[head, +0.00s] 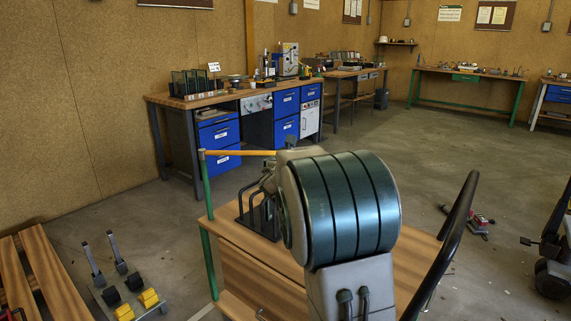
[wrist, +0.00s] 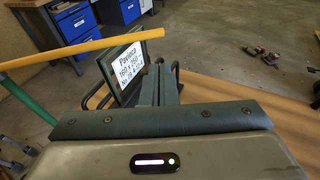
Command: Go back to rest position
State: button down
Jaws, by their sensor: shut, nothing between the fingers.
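My gripper (wrist: 158,72) is shut in the wrist view, its two dark fingers side by side with nothing between them. A dark-edged glass frame with a white printed label (wrist: 127,63) stands tilted just left of and beyond the fingers; I cannot tell whether they touch. Black rack bars (wrist: 97,95) show beside the frame. In the head view the black rack (head: 262,217) sits on the wooden cart top (head: 226,222). My large arm joint covers much of the cart there, and my fingers and the frame are not clearly visible.
An orange bar (head: 240,153) on a green post (head: 207,190) edges the cart's left side, close to my gripper. A black handle (head: 459,215) is at right. A workbench (head: 210,97) with glass panels (head: 190,82) stands behind. Floor between is clear.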

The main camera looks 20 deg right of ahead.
jog(key=s+r+m+g+p, duration=0.3)
jog(key=s+m+p, duration=0.2)
jog(key=s+m, duration=0.45)
jog(key=s+r+m+g+p, duration=0.2)
jog(key=s+m+g+p, duration=0.2)
jog(key=s+m, duration=0.55)
jog(key=s+a+m+g+y+p, duration=0.1)
jog(key=s+a+m+y+p, duration=0.3)
jog(key=s+a, duration=0.3)
jog(key=s+a+m+g+y+p, duration=0.2)
jog(key=s+a+m+y+p, duration=0.2)
jog(key=s, duration=0.9)
jog(key=a+m, duration=0.3)
jog(key=a, duration=0.1)
jog(key=shift+s+f+g, duration=0.15)
jog(key=shift+s+g, duration=0.05)
jog(key=shift+g, duration=0.1)
